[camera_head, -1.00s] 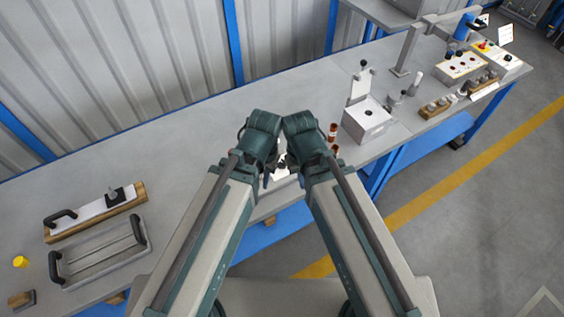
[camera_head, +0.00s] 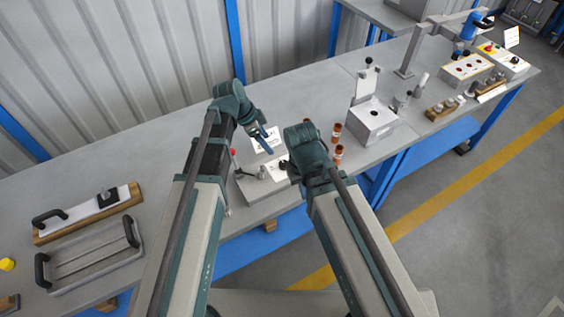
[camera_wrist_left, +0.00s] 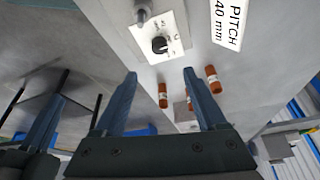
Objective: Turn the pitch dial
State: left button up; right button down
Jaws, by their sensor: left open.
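The pitch dial (camera_wrist_left: 160,45) is a small black knob on a white plate with dark marks in the left wrist view. A white label reading "PITCH 40 mm" (camera_wrist_left: 228,22) is beside it. My left gripper (camera_wrist_left: 160,73) is open and empty, with the dial beyond its fingertips and apart from them. In the head view my left gripper (camera_head: 267,143) is above the grey bench fixture (camera_head: 264,186), near its white label. My right arm's wrist (camera_head: 306,145) is to the right of the fixture; its fingers are hidden.
Orange-brown cylinders (camera_head: 338,152) stand right of the fixture, and a grey box (camera_head: 371,124) stands beyond them. A grey tray (camera_head: 88,259) and a wooden-edged board (camera_head: 87,214) lie at the left. The bench (camera_head: 160,170) is clear between them and my left arm.

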aim_at(284, 163)
pick_arm(q)
jog(key=b+x, duration=1.2)
jog(key=x, duration=0.1)
jog(key=shift+d+f+b, duration=0.1)
jog(key=shift+f+b, duration=0.2)
jog(key=shift+f, duration=0.1)
grip_shut()
